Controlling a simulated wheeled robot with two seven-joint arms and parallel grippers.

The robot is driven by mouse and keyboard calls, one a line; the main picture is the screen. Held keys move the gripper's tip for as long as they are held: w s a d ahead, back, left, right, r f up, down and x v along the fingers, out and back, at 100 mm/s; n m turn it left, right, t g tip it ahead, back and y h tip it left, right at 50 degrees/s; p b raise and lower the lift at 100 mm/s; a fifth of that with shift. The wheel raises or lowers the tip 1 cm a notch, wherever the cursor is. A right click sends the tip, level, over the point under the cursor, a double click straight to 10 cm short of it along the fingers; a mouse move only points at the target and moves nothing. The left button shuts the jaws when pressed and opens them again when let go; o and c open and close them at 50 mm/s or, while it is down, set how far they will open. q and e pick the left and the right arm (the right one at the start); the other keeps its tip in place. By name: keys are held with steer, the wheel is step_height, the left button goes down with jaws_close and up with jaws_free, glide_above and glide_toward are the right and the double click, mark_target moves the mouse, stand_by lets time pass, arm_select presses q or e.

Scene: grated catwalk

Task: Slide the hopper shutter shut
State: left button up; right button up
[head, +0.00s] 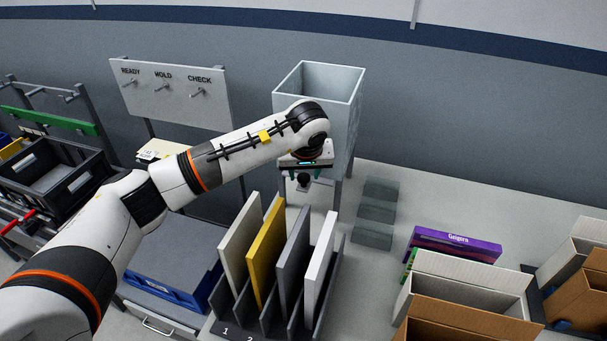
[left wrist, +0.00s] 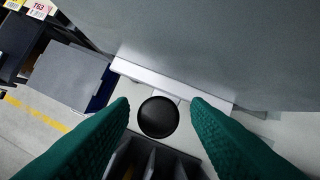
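The grey hopper (head: 345,118) stands on legs at the back of the bench, its open top facing up. In the left wrist view a pale shutter plate (left wrist: 143,74) runs along the hopper's lower edge (left wrist: 215,60). A round black knob (left wrist: 158,117) is in front of the plate. My left gripper (head: 303,174) is at the hopper's lower front. In the left wrist view its green fingers (left wrist: 160,104) are open on either side of the knob, with a gap on both sides. My arm hides part of the hopper front in the head view. My right gripper is not in view.
A slotted rack (head: 265,322) with several upright panels stands just below my left gripper. Dark translucent squares (head: 376,211) lie right of the hopper. A purple box (head: 455,243) and open cartons (head: 465,285) are at the right. A hook board (head: 170,95) stands at the left.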

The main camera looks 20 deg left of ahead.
arm_select(q)
steer(key=shift+o, duration=0.3)
steer(key=shift+w+f, duration=0.1)
steer(key=b+v, duration=0.2)
steer(key=v, duration=1)
steer(key=shift+b, duration=0.35)
steer(key=shift+w, duration=0.1)
